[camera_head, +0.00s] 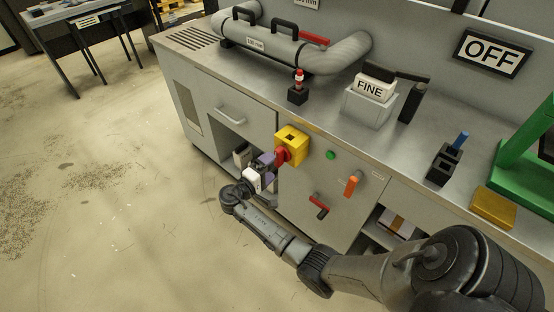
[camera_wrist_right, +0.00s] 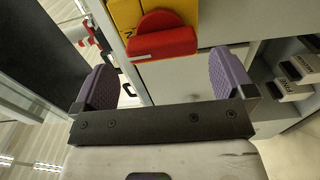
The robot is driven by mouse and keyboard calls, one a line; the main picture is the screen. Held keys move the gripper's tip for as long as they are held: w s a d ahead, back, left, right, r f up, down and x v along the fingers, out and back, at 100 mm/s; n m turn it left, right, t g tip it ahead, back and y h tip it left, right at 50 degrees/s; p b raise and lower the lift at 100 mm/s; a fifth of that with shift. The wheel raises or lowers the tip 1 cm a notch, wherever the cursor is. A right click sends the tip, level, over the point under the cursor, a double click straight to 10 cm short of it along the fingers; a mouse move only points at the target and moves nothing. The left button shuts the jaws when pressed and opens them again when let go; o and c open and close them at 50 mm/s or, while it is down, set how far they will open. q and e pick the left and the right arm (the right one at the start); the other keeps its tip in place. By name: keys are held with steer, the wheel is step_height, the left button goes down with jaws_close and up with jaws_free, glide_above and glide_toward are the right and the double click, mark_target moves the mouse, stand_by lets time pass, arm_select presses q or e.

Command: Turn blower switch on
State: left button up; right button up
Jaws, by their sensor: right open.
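The blower switch is a yellow box (camera_head: 291,140) with a red rotary handle (camera_head: 281,156), on the front of the metal cabinet. In the right wrist view, the red handle (camera_wrist_right: 162,42) is at the upper middle, in front of the yellow housing (camera_wrist_right: 125,14). My right gripper (camera_head: 268,165) is at the switch in the head view. Its purple fingers are spread apart in the wrist view, with the handle between and just beyond the fingertips (camera_wrist_right: 163,70). I cannot tell whether a finger touches it. My left gripper is out of view.
The cabinet front also has a green button (camera_head: 331,155), an orange handle (camera_head: 352,186) and a red lever (camera_head: 319,206). An "OFF" sign (camera_head: 488,53) hangs on the back panel. Open floor lies left.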

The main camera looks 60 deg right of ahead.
steer(key=w+a, duration=0.1)
steer(key=a, duration=0.6)
steer(key=shift+w+a+p, duration=0.25)
steer(key=shift+a+p, duration=0.15)
